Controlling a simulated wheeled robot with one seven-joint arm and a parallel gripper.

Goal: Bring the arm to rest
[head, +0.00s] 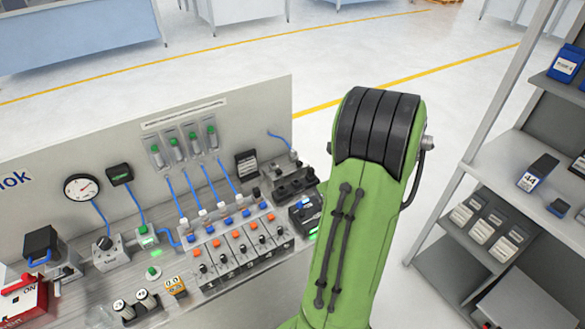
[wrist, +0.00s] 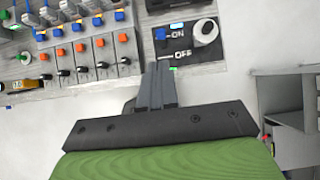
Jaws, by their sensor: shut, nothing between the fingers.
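My green arm (head: 345,255) rises through the middle of the head view, with a black ribbed joint cover at its top. My gripper is hidden in the head view. In the wrist view my gripper (wrist: 158,82) points away from the camera, its two grey fingers together and nothing visible between them. Just past the fingertips is a dark box with a white knob and the words ON and OFF (wrist: 187,42). I cannot tell whether the fingertips touch it. The box also shows in the head view (head: 305,213), partly hidden by my arm.
A panel bench with a row of switches (head: 240,252), a gauge (head: 81,187) and blue tubes stands on the left. Grey shelves (head: 500,152) with boxes stand close on the right. Open floor (head: 240,75) lies behind the bench, with blue-sided tables farther back.

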